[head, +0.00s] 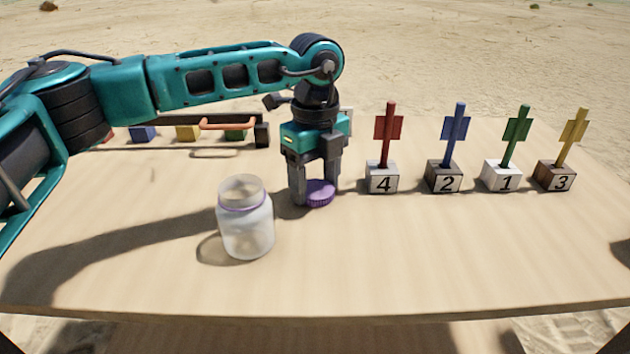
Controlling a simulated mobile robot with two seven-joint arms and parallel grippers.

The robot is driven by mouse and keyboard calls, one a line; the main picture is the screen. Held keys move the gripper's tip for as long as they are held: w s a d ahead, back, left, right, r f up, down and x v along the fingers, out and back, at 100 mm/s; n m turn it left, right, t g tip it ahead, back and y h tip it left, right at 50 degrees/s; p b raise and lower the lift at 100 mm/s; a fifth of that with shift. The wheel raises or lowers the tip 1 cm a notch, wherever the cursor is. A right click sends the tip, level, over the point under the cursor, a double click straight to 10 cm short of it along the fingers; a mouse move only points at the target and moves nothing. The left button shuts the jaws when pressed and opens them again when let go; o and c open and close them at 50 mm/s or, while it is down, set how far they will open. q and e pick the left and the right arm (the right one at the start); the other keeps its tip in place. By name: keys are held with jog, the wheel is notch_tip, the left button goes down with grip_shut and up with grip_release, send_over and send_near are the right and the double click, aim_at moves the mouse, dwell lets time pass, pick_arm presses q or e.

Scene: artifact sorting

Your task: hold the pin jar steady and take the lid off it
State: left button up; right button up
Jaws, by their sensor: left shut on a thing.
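The pin jar (245,226) is a clear, frosted jar with a purple ring at its neck. It stands upright on the table, left of centre, with its mouth uncovered. The purple lid (319,195) is apart from the jar, to its right and a little farther back. My left gripper (315,188) points down and is shut on the lid, at or just above the table top; I cannot tell whether the lid touches the table. No gripper touches the jar. My right gripper is not in view.
Numbered blocks with red (388,131), blue (457,134), green (515,136) and yellow (570,136) posts stand in a row at the right. A dark rack with an orange handle (227,125) and coloured blocks lies behind my left arm. The table's front (430,260) is clear.

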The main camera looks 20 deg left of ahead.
pick_arm(q)
jog(key=o, duration=0.7)
jog(key=shift+f, duration=0.15)
jog(key=o, duration=0.5)
jog(key=shift+c, duration=0.2)
